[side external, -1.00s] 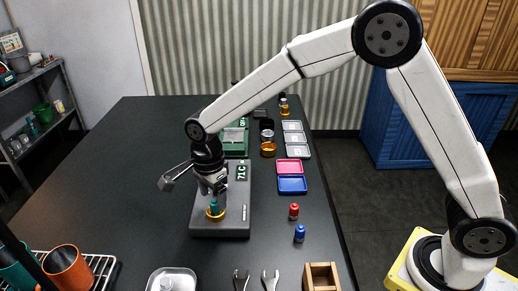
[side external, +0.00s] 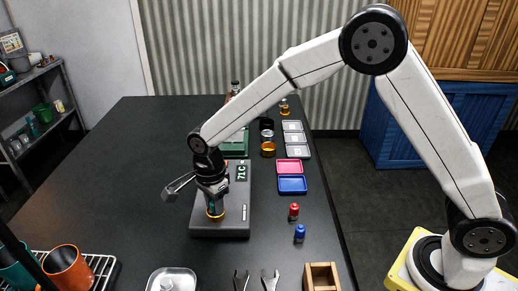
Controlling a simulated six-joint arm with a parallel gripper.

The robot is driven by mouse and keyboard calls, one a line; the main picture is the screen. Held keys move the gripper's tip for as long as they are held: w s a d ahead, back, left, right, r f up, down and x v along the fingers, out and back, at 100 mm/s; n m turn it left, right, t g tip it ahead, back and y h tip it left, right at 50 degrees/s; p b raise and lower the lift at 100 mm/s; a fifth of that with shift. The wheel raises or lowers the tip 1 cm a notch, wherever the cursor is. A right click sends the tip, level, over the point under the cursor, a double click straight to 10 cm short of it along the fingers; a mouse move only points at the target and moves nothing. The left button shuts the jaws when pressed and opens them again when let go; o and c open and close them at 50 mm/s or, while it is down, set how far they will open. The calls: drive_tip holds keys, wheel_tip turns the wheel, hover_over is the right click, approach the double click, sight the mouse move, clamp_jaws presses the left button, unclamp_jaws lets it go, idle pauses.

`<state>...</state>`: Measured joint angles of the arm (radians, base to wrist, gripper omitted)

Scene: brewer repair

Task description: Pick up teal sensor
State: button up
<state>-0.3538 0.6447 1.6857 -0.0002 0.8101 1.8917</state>
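The teal sensor (side external: 212,207) stands upright in a gold ring (side external: 215,216) on the dark grey base of the brewer (side external: 236,200). Only a narrow strip of the sensor shows. My gripper (side external: 212,200) points straight down over it, its fingers around the upper part of the sensor. The fingers hide most of it, and I cannot tell whether they are closed on it or just beside it.
A red sensor (side external: 293,211) and a blue sensor (side external: 299,233) stand right of the brewer. Pink (side external: 289,166) and blue (side external: 292,185) trays lie behind them. Wrenches (side external: 269,280), a wooden box (side external: 321,277) and a metal tray (side external: 172,280) are in front.

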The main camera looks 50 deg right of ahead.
clamp_jaws()
drive_tip(key=shift+r, duration=0.2)
drive_tip(key=shift+r, duration=0.5)
wheel_tip(320, 180, up, 2)
drive_tip(key=shift+r, duration=0.1)
drive_tip(key=s+d+r, duration=0.4)
drive_tip(key=s+r, duration=0.5)
drive_tip(key=s, duration=0.4)
drive_tip(key=shift+s+r, duration=0.2)
